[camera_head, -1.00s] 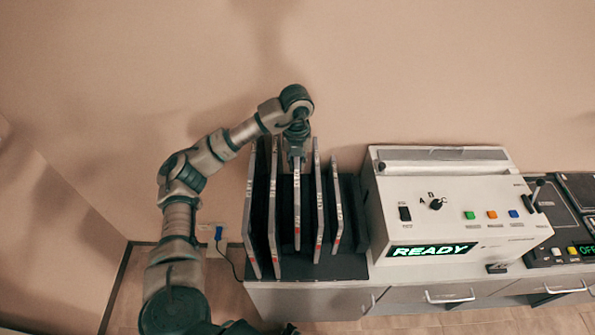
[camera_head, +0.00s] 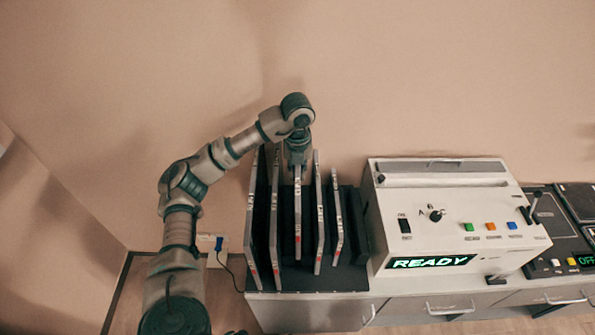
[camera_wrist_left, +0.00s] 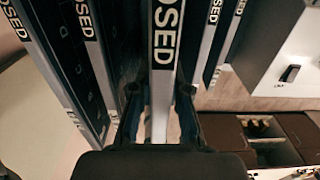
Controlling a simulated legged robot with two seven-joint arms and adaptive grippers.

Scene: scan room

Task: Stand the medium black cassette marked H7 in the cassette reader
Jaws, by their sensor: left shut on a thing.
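Several dark cassettes with pale edges stand upright side by side in a black rack (camera_head: 345,278) on the counter. My left gripper (camera_head: 298,166) is above the rack, shut on the top of the middle cassette (camera_head: 298,215). The left wrist view shows that cassette's pale edge (camera_wrist_left: 164,70) between the fingers, with "OSED" lettering. Its lower end sits higher than its neighbours' in the head view. I cannot read an H7 mark. The cassette reader (camera_head: 400,185) is the white console to the right, with a lit READY display (camera_head: 430,262). My right gripper is out of view.
Neighbouring cassettes (camera_head: 275,215) (camera_head: 319,215) stand close on both sides of the held one. A lever (camera_head: 533,207) and coloured buttons are on the reader's right. A dark panel (camera_head: 560,235) lies further right. The wall is close behind.

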